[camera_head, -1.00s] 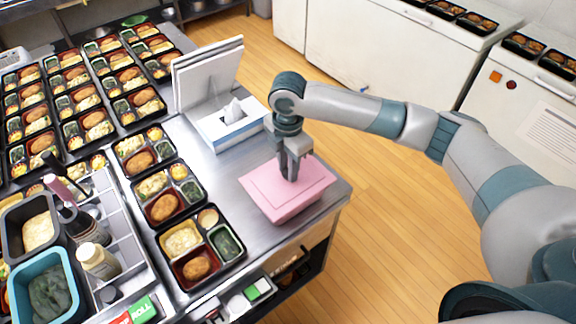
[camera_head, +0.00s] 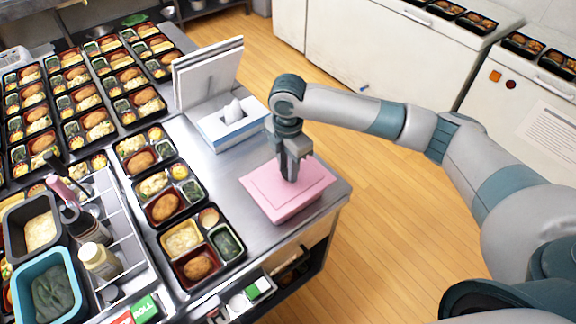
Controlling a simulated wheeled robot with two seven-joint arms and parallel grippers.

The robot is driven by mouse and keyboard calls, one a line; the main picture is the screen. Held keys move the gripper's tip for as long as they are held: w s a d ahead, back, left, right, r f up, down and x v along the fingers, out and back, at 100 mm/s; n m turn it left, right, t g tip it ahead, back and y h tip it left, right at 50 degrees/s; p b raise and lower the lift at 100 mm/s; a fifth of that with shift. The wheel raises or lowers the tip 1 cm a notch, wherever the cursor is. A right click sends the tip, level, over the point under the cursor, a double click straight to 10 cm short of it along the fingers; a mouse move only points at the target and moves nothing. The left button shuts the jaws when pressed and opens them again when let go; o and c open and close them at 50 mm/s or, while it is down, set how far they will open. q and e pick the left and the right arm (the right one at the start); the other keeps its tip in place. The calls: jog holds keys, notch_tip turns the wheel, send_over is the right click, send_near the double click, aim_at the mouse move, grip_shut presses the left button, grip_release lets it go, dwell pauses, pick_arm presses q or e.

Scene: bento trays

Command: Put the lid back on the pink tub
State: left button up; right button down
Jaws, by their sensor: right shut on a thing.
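The pink tub (camera_head: 283,212) stands on the steel table near its right corner. Its pink lid (camera_head: 312,184) lies on top of it and appears to cover it fully. My right gripper (camera_head: 289,178) points down at the middle of the lid and is shut on the part of the lid under its fingers. The fingers hide what they grip. My left gripper is not in view.
A tissue box (camera_head: 233,124) and a white stand (camera_head: 208,75) are behind the tub. Bento trays (camera_head: 203,246) lie to its left, with a grey caddy (camera_head: 122,239) of bottles further left. The table edge is close on the right.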

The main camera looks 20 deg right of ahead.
dwell(0.4)
jog(key=c, duration=0.9)
grip_release()
jog(key=shift+r+p, duration=2.45)
jog(key=shift+p, duration=0.25)
jog(key=shift+r+p, duration=0.75)
jog(key=shift+r, duration=0.3)
grip_shut()
